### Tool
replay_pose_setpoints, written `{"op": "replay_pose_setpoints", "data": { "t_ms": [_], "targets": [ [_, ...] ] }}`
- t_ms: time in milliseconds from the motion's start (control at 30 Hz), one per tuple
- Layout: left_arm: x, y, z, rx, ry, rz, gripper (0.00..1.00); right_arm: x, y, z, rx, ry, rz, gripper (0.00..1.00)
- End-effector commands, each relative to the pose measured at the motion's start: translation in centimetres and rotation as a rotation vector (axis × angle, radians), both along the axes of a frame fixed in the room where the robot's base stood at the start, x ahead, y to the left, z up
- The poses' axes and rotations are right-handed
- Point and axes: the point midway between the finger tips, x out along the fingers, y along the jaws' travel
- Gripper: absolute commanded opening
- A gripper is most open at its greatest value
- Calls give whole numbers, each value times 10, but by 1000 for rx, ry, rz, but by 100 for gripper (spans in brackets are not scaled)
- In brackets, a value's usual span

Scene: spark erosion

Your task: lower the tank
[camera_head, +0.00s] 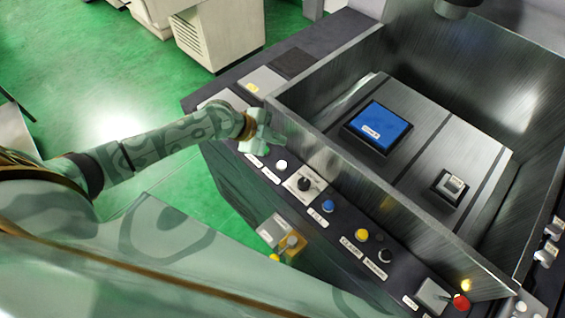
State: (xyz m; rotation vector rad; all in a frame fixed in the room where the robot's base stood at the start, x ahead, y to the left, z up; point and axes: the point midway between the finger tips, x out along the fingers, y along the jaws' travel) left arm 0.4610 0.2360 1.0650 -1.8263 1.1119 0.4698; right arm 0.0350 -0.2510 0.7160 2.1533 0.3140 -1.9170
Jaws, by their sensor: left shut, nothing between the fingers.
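The tank (390,203) is a brushed-metal box with an open top at the right. Its walls stand up around a grey worktable (415,153). A dark control panel (343,222) runs along the tank's near side, with a white button (281,165), a black rotary knob (305,185), a blue button (327,205), a yellow button (362,235) and a black button (384,255). My left gripper (268,140) is shut and empty at the panel's left end, close to the tank's corner and left of the white button. It hides part of the panel there. Panel labels are too small to read.
A blue block (379,128) and a small metal piece (453,184) sit on the worktable. A red button (461,302) is at the panel's right end. A yellow-and-grey fitting (285,238) juts out below the panel. A pale cabinet (215,35) stands behind on open green floor.

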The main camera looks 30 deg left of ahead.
Motion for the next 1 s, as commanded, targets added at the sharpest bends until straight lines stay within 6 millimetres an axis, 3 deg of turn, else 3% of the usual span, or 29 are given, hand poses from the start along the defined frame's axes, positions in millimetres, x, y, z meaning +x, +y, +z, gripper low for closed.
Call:
{"op": "replay_pose_setpoints", "data": {
  "t_ms": [333,800,1000],
  "targets": [
    [0,-1,-13,-1,1,1,0,-1,4,-11,5,2,-1,0],
    [0,0,-78,-1,2,3,0,-4,-2,-65,-3,11,1,0],
    [0,0,-89,0,2,1,0,-5,-2,-76,-3,13,1,0]
  ]
}}
